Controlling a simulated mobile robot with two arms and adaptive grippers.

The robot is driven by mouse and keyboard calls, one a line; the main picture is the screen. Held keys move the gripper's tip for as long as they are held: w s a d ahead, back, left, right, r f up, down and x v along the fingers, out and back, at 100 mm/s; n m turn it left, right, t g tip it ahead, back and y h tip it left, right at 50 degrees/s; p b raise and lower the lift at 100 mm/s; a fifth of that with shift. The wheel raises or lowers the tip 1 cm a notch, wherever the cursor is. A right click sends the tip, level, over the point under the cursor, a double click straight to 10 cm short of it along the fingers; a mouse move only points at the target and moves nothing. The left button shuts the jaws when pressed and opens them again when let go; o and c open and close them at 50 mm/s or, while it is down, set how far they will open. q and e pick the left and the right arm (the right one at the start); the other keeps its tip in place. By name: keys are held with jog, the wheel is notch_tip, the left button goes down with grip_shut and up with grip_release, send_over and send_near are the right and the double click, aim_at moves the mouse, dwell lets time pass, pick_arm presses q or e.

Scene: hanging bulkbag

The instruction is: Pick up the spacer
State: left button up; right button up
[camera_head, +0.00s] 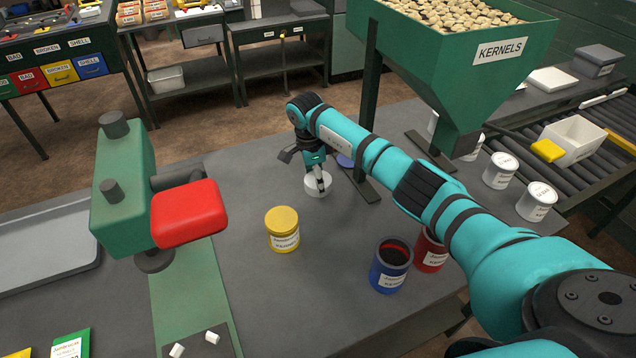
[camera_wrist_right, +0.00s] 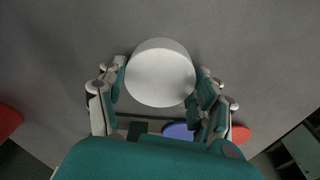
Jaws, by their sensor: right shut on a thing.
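A short white cylinder, which looks like the spacer (camera_head: 316,188), is at the middle of the grey table in the head view. My right gripper (camera_head: 321,183) points down at it from above and is shut on it. In the right wrist view the spacer's round white face (camera_wrist_right: 160,78) lies between the two fingers of the gripper (camera_wrist_right: 160,92), one on each side. I cannot tell whether its underside touches the table. My left gripper is not in view.
A yellow-lidded can (camera_head: 282,229) stands front left of the spacer; an open blue can (camera_head: 390,266) and a red can (camera_head: 430,251) stand front right. The green kernels hopper (camera_head: 468,70) rises behind my arm. A green machine with a red block (camera_head: 188,213) is left. Table between is clear.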

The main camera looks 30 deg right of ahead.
jog(key=c, duration=0.7)
jog(key=shift+r, duration=0.1)
